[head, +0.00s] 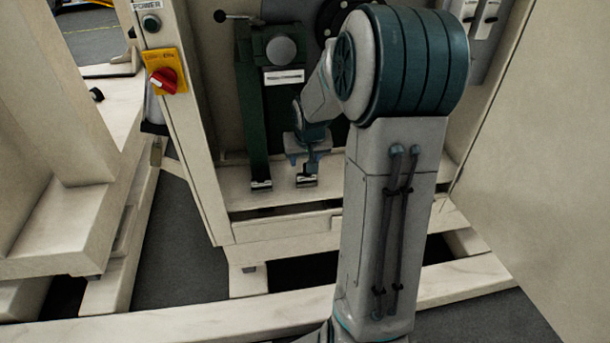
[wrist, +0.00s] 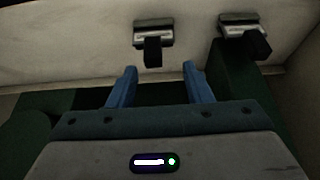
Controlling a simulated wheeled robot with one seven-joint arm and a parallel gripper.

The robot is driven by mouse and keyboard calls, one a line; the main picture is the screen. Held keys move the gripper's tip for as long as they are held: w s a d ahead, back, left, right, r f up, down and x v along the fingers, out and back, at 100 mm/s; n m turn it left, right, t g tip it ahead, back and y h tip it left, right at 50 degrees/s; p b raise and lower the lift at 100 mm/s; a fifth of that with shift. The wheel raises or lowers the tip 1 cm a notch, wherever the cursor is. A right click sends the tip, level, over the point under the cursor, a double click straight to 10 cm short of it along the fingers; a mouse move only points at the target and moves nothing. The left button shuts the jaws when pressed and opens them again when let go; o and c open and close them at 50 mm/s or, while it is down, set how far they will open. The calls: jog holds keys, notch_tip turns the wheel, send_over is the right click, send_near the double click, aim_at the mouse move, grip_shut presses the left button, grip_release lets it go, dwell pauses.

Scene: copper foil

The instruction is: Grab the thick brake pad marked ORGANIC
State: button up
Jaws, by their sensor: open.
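Two small dark brake pads with pale label plates sit on the cream ledge (head: 235,199) of the machine cabinet. One pad (head: 306,181) is just below my gripper (head: 305,162); it also shows in the wrist view (wrist: 153,38), ahead of the gap between my fingers. The other pad (head: 261,184) is at the foot of a green column; it is at upper right in the wrist view (wrist: 243,28). The label words are too small to read, so I cannot tell which is ORGANIC. My blue fingers (wrist: 160,70) are open and empty, apart from both pads.
The green machine (head: 278,75) stands behind the ledge, its column (head: 253,135) close to my gripper's left. The cabinet's left post carries a red switch on a yellow plate (head: 165,72). A cream panel (head: 535,160) closes the right side.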

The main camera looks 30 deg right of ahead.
aim_at(307, 175)
jog(key=x, duration=0.1)
jog(key=b+x, duration=0.1)
jog(key=x, duration=0.1)
jog(key=b+x, duration=0.1)
jog(key=x, duration=0.1)
jog(key=shift+d+r, duration=0.1)
jog(key=shift+d, duration=0.3)
jog(key=shift+s+r, duration=0.1)
grip_shut()
jog(key=shift+r, duration=0.1)
